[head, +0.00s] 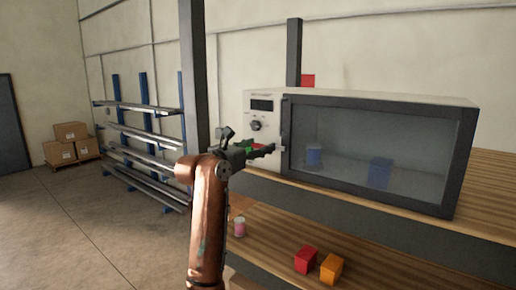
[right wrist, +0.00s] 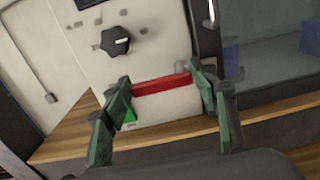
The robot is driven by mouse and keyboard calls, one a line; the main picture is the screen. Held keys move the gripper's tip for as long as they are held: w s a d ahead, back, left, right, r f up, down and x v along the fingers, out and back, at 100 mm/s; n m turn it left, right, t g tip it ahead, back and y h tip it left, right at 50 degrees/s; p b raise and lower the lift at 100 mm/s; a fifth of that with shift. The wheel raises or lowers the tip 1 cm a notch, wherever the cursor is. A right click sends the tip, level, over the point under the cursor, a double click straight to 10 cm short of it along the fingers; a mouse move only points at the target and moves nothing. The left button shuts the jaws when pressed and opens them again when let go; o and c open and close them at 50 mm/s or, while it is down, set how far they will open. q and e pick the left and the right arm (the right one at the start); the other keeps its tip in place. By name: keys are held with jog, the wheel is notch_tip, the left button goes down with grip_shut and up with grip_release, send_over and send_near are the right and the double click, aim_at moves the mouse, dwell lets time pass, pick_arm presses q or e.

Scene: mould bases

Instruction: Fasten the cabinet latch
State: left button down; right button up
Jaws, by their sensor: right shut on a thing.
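The cabinet (head: 262,112) is a white microwave-like box with a dark-framed glass door (head: 380,104), which looks closed, though I cannot tell if it sits fully flush. Its front panel has a dark knob (right wrist: 115,41) and, below it, a red latch bar (right wrist: 161,85). My right gripper (head: 265,149) is at the panel's lower part by the door's left edge. In the right wrist view its green-padded fingers (right wrist: 163,92) are at the two ends of the red bar, shut on it. A bright green patch (right wrist: 129,116) shows beside the left finger. My left gripper is out of view.
A blue cup (head: 314,155) and a blue cube (head: 380,172) show behind the glass. On the lower wooden shelf (head: 285,234) are a pink-and-white can (head: 240,227), a red cube (head: 306,260) and an orange cube (head: 331,268). A dark post (head: 193,75) stands left of the cabinet.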

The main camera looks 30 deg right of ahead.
jog(key=o, duration=1.2)
jog(key=shift+c, duration=0.2)
jog(key=v, duration=1.2)
